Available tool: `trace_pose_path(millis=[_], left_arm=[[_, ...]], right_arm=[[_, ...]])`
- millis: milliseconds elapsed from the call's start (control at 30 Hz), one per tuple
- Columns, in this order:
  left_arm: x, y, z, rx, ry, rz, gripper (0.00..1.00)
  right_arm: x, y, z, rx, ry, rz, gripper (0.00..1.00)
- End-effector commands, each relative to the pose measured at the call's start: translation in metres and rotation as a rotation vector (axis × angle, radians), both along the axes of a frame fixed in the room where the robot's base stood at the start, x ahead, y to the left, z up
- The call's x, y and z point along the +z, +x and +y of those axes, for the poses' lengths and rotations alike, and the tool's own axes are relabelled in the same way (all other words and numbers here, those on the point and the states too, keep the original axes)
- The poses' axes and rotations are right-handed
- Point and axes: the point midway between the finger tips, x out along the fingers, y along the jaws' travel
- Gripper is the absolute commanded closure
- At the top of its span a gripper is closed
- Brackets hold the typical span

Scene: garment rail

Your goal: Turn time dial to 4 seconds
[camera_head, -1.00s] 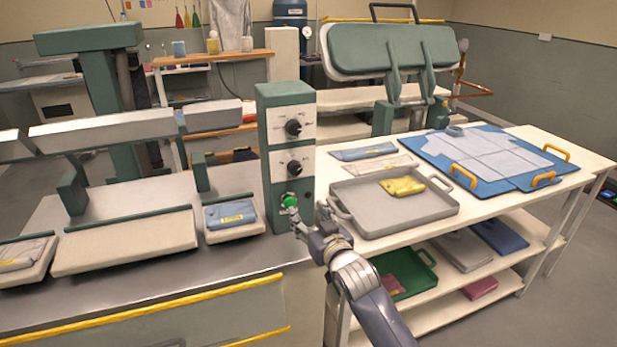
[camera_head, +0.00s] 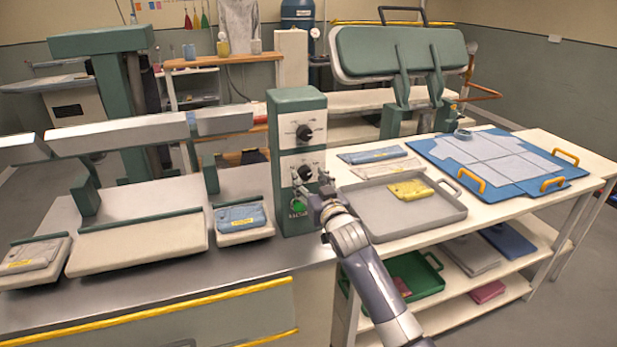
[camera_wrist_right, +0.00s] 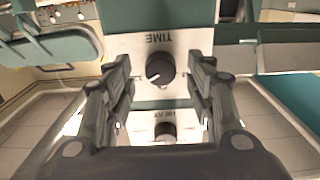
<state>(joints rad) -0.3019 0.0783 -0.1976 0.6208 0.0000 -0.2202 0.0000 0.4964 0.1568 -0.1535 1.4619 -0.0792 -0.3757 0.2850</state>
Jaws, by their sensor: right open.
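The control box (camera_head: 297,98) is a green post with two black dials on white plates. The lower dial is the time dial (camera_head: 304,172); in the right wrist view this time dial (camera_wrist_right: 160,69) has an upside-down TIME label. Its pale mark points to the lower left in that view. My right gripper (camera_head: 311,185) is open in front of the lower plate. In the wrist view its two fingers stand on either side of the time dial, with gaps showing. The upper dial (camera_head: 305,132) also shows in the wrist view (camera_wrist_right: 165,130), its label partly readable. My left gripper is out of view.
A green button (camera_head: 298,205) sits just below the time dial, close to my right gripper. A grey tray (camera_head: 378,226) with a yellow cloth lies to the right. Padded press boards (camera_head: 138,245) stand to the left on the metal table.

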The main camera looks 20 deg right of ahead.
Motion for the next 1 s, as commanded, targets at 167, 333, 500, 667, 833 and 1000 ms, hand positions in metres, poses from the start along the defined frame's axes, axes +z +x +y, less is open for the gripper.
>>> trace_pose_path(millis=[167,333,500,667,833,1000], left_arm=[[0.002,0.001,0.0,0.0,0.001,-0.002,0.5],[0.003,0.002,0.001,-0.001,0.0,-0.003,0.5],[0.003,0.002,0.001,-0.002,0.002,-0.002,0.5],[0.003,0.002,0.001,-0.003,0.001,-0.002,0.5],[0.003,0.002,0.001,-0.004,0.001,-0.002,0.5],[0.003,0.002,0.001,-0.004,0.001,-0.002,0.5]], right_arm=[[0.0,0.012,0.001,0.0,0.0,0.0,0.5],[0.0,0.015,0.001,0.001,0.0,-0.001,0.5],[0.0,0.015,0.001,0.001,0.0,-0.001,0.5],[0.0,0.015,0.001,0.001,0.0,0.0,0.75],[0.0,0.015,0.001,0.001,0.0,0.0,0.94],[0.0,0.015,0.001,0.001,-0.008,0.0,0.94]])
